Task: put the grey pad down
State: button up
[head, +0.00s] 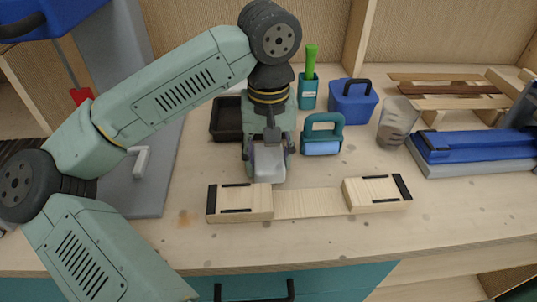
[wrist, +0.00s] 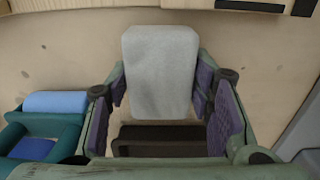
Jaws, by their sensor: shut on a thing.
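My gripper (head: 268,152) is shut on the grey pad (head: 269,165), which hangs down between the fingers behind the left end of the light wooden form (head: 308,204). In the wrist view the pad (wrist: 160,72) reaches out past the purple-lined fingers (wrist: 160,98), one on each side of it. The gap between the pad's lower end and the table cannot be judged. The wooden form has a raised block with black strips at each end and a lower bare middle.
A dark tray (head: 226,119) lies behind my gripper, partly hidden. A teal holder with a light-blue roller (head: 321,148) stands close on the right. A blue box (head: 353,104), a cup (head: 397,122) and a blue clamp-like block (head: 472,146) are farther right. Bare table lies in front.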

jog(key=shift+f, duration=0.25)
jog(key=o, duration=1)
jog(key=shift+r, duration=0.1)
jog(key=shift+o, duration=0.2)
